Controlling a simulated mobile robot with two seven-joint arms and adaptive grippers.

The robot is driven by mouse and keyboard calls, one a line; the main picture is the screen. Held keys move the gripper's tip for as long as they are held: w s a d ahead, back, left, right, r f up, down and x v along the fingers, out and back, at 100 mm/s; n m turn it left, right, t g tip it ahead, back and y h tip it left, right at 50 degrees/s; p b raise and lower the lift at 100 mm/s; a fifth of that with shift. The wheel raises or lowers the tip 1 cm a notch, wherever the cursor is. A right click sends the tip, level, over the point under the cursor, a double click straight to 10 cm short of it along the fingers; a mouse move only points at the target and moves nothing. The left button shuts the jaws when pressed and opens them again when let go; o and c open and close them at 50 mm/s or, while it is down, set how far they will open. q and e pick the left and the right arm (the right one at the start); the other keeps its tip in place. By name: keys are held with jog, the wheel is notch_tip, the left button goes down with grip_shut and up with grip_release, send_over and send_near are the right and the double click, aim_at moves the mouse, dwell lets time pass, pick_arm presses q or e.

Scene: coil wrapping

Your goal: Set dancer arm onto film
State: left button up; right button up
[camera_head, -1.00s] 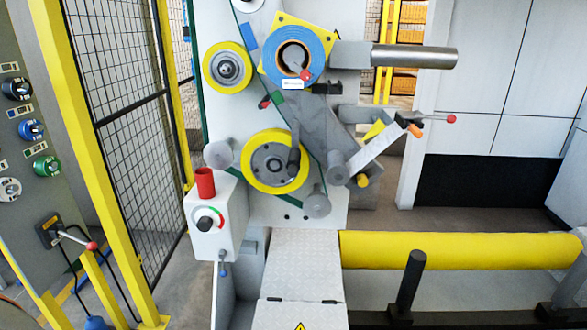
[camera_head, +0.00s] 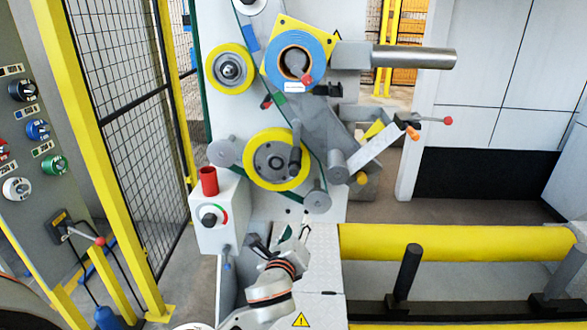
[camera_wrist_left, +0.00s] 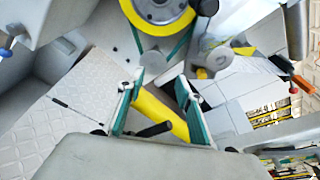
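The wrapping head carries a blue film roll (camera_head: 275,62) and a yellow-rimmed wheel (camera_head: 264,183). A thin green film band (camera_head: 310,160) runs down past the rollers. A pale grey arm (camera_head: 375,155) with a red-knobbed lever (camera_head: 447,120) sticks out at the right; I cannot tell for certain which part is the dancer arm. My left gripper (camera_head: 290,238) is below the wheel and lower roller (camera_head: 317,202), touching neither. In the left wrist view its two teal-padded fingers (camera_wrist_left: 158,80) are spread with nothing between them. My right gripper is not in view.
A white control box (camera_head: 217,222) with a red cap stands left of my gripper. A yellow horizontal roller (camera_head: 450,243) and a black post (camera_head: 406,270) are at the right. A mesh fence (camera_head: 140,150) and control panel (camera_head: 30,120) stand at the left.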

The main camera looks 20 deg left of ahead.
aim_at(294, 173)
pick_arm(q)
notch_tip(294, 173, up, 12)
jog(key=w+a+f+m+t+y, duration=0.1)
jog(key=w+a+m+y, duration=0.2)
jog(key=m, duration=0.1)
jog(key=x, duration=0.7)
jog(key=shift+w+d+r+p, duration=0.15)
jog(key=shift+w+r+p, duration=0.05)
jog(key=shift+w+p, duration=0.1)
grip_shut()
